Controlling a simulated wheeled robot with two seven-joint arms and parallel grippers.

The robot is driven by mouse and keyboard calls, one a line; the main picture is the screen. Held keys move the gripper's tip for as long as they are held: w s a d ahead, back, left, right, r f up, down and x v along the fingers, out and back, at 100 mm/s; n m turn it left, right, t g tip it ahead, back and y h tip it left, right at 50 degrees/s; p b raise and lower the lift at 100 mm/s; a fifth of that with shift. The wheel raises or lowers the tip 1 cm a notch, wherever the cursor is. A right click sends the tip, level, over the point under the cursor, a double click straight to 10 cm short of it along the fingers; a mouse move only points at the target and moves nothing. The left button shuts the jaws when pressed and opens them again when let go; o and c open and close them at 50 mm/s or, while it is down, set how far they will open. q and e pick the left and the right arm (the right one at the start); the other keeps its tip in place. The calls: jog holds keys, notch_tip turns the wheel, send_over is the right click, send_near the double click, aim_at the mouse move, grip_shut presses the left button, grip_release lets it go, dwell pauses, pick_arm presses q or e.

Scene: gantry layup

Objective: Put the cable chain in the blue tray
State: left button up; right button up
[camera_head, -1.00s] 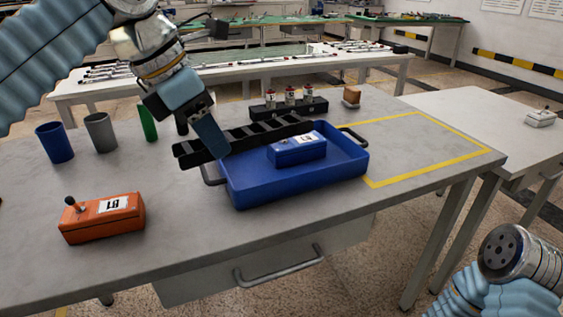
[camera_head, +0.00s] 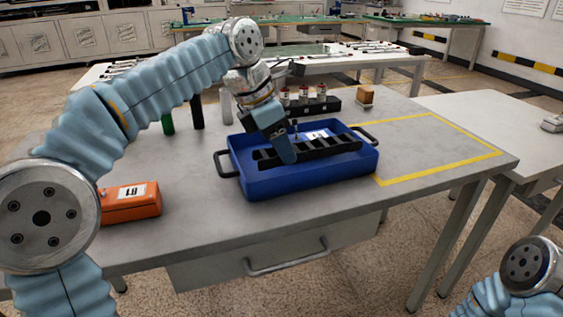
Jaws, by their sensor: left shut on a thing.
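The black cable chain (camera_head: 328,147) lies lengthwise across the inside of the blue tray (camera_head: 262,187), appearing within its walls. I cannot tell whether it rests on the tray floor. My left gripper (camera_head: 287,156) comes down over the tray and is shut on the chain near its left part, hiding some of it. The tray has dark handles at both ends. My right gripper is out of view; only part of that arm shows at the lower right.
An orange box (camera_head: 143,207) stands at the left, partly behind my arm. The yellow-outlined area (camera_head: 430,145) at the right is clear.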

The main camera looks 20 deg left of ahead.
pick_arm(q)
jog(key=f, duration=0.1)
jog(key=w+f, duration=0.1)
jog(key=f, duration=0.2)
jog(key=shift+w+a+b, duration=0.25)
jog(key=shift+w+b, duration=0.1)
jog(key=shift+b, duration=0.05)
jog(key=shift+f, duration=0.5)
jog(key=shift+f, duration=0.2)
jog(key=o, duration=1.2)
jog(key=shift+r, duration=0.3)
jog(key=p+v, duration=0.2)
jog(key=v, duration=0.9)
jog(key=shift+s+r+p, duration=0.2)
jog(key=shift+r+p, duration=0.1)
jog(key=shift+r, duration=0.1)
